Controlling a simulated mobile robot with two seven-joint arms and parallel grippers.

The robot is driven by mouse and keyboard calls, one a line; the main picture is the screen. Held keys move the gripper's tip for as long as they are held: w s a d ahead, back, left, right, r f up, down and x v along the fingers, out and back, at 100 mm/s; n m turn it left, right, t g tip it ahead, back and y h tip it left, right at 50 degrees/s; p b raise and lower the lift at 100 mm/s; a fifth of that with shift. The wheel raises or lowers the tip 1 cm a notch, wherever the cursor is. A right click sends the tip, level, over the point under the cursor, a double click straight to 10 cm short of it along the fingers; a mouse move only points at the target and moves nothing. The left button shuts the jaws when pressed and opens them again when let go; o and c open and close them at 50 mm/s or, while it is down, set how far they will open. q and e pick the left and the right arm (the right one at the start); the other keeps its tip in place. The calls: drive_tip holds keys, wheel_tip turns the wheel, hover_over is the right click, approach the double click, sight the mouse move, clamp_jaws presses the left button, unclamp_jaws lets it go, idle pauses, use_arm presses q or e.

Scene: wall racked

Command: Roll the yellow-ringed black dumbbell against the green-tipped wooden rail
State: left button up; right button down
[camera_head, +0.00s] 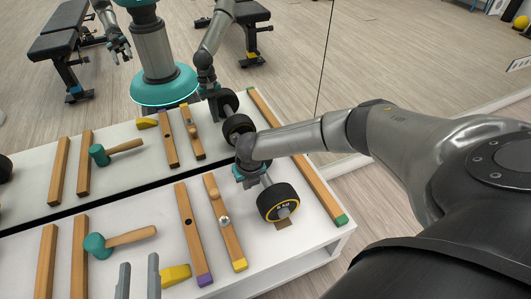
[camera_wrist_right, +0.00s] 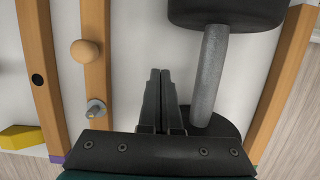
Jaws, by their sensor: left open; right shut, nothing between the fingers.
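The black dumbbell (camera_head: 279,202) with the yellow ring lies on the white bench, its near end plate facing the head camera. In the right wrist view its grey handle (camera_wrist_right: 209,75) runs between two black heads. The wooden rail with the green tip (camera_head: 322,193) lies to its right; a gap shows between the near head and this rail (camera_wrist_right: 283,85). My right gripper (camera_head: 252,180) is low beside the handle, on the side away from the green-tipped rail. Its fingers (camera_wrist_right: 160,75) are shut and empty. My left gripper (camera_head: 138,282) is open at the bottom left, empty.
Left of the dumbbell lie a yellow-tipped rail (camera_head: 225,222) with a knob and metal peg, and a purple-tipped rail (camera_head: 193,235). A teal-headed mallet (camera_head: 97,245) and a yellow block (camera_head: 176,275) lie farther left. The mirror behind repeats the bench.

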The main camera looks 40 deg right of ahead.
drive_tip(key=shift+d, duration=0.1)
drive_tip(key=shift+s+d, duration=0.15)
drive_tip(key=shift+d, duration=0.45)
drive_tip(key=shift+s+d, duration=0.15)
drive_tip(key=shift+d, duration=0.45)
drive_tip(key=shift+s+d, duration=0.35)
drive_tip(key=shift+d, duration=1.1)
drive_tip(key=shift+s+d, duration=0.35)
drive_tip(key=shift+d, duration=1.1)
drive_tip(key=shift+s+d, duration=0.35)
drive_tip(key=shift+d, duration=1.1)
drive_tip(key=shift+a, duration=0.15)
drive_tip(key=shift+w+a, duration=0.15)
drive_tip(key=shift+a, duration=0.35)
